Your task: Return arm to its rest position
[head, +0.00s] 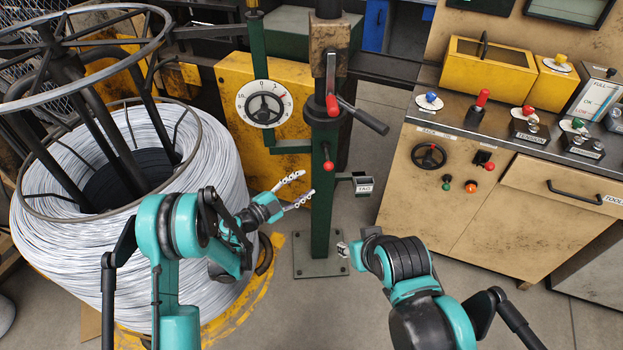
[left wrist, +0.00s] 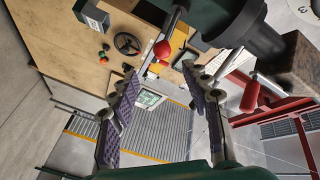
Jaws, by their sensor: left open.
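My left gripper (head: 305,184) is open and empty, its fingers pointing right beside the dark green post (head: 322,215). In the left wrist view, the two purple-padded fingers (left wrist: 170,85) stand apart with nothing between them held. A red knob (head: 328,166) on the post is close to the fingertips; in the left wrist view a red knob (left wrist: 162,50) shows near them. I cannot tell whether anything touches. My right arm (head: 405,262) is folded at the lower right. Only a small whitish part of its gripper (head: 342,249) shows, mostly hidden by the arm.
A large wire coil (head: 215,165) on a reel stands at the left. A control cabinet (head: 480,190) stands at the right. Floor (head: 400,110) shows between post and cabinet.

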